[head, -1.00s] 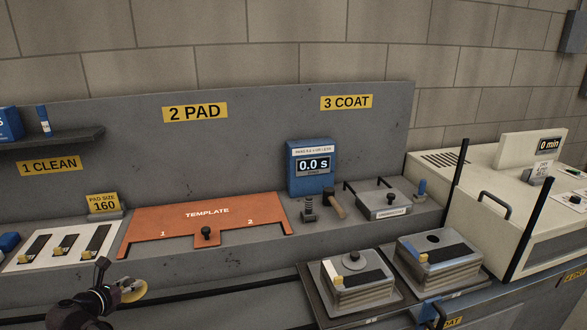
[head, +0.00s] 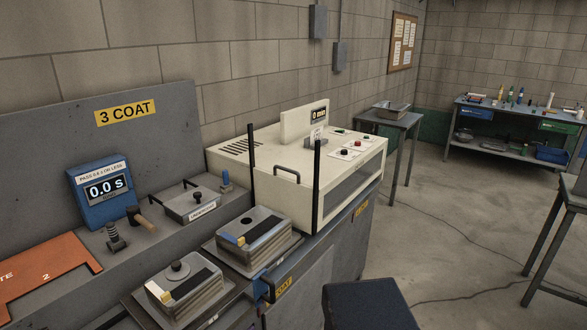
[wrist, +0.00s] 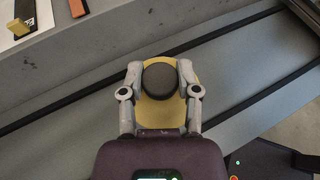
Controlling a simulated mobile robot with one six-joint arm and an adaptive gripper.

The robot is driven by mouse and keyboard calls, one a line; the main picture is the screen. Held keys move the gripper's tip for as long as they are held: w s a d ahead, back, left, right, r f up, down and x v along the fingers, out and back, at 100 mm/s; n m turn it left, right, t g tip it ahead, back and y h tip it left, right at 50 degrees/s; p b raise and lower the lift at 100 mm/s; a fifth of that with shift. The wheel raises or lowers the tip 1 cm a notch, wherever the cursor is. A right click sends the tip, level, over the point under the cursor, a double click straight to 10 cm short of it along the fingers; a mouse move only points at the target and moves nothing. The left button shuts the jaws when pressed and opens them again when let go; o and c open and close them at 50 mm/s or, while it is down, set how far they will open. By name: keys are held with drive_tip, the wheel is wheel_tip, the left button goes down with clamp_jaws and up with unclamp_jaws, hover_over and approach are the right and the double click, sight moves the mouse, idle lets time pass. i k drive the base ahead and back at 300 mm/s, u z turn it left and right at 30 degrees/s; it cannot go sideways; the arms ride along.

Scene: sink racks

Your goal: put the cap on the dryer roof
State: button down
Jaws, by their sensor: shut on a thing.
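In the wrist view, my gripper (wrist: 160,80) is shut on the cap (wrist: 160,110), a yellow disc with a dark round knob. The fingers sit on either side of the knob. The cap is over the grey bench with dark rails; its height above it is hard to tell. Neither my gripper nor the cap shows in the head view now. The dryer (head: 340,195) is a cream box at the centre of the head view. Its flat roof (head: 262,158) has vent slots at the back left, a black handle at the front, and a raised "0 min" display (head: 304,123).
Two dark posts (head: 317,185) stand by the dryer's near side. Two metal blocks (head: 186,282) on trays sit in front, one with a knob, one with a round hole. A lidded steel box (head: 192,204) and blue timer (head: 101,192) are at left. The roof's left part looks clear.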

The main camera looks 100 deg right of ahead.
sight(312, 174)
drive_tip(key=u, duration=0.05)
drive_tip(key=k, duration=2.7)
drive_tip(key=z, duration=2.05)
